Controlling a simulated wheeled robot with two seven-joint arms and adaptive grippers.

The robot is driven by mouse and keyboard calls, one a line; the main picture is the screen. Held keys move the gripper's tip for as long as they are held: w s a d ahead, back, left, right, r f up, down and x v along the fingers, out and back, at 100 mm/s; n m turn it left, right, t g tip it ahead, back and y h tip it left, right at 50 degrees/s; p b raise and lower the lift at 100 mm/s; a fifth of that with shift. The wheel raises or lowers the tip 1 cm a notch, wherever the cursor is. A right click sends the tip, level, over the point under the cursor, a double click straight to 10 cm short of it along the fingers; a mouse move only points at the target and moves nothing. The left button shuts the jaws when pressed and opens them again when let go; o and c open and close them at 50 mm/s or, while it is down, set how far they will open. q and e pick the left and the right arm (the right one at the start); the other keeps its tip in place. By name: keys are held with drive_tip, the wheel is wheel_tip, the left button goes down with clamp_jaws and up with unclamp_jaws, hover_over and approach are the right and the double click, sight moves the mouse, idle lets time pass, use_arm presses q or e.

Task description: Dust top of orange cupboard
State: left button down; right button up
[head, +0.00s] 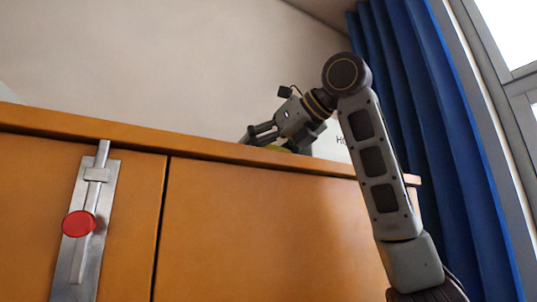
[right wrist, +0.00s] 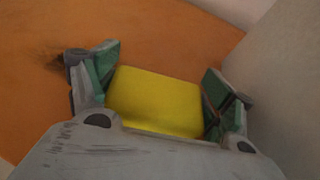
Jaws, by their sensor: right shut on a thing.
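The orange cupboard (head: 260,210) fills the lower part of the head view, seen from below its top edge. Its top surface (right wrist: 170,35) shows in the right wrist view, with a dark smudge (right wrist: 60,62) beside the left finger. My right gripper (head: 250,134) is over the cupboard top, tilted down. It is shut on a yellow block (right wrist: 155,100), perhaps a sponge, held between its green-padded fingers. Only a sliver of yellow (head: 277,148) shows in the head view. Whether the block touches the top is hard to tell. My left gripper is out of view.
A pale wall or side (right wrist: 285,80) is close at the right in the wrist view. A metal latch with a red knob (head: 79,223) is on the cupboard front. A blue curtain (head: 425,110) hangs at right.

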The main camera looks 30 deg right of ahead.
drive_tip(key=shift+o, duration=0.2)
drive_tip(key=shift+s+a+f, duration=0.1)
drive_tip(key=shift+a, duration=1.1)
drive_tip(key=shift+a+f, duration=0.15)
drive_tip(key=shift+a, duration=0.2)
drive_tip(key=shift+a+f, duration=0.1)
drive_tip(key=shift+a, duration=0.25)
drive_tip(key=shift+s+a, duration=0.1)
drive_tip(key=shift+a, duration=1.9)
drive_tip(key=shift+a+r, duration=0.15)
drive_tip(key=shift+r, duration=0.1)
drive_tip(key=shift+a+r, duration=0.2)
drive_tip(key=shift+a, duration=1.85)
drive_tip(key=shift+c, duration=0.2)
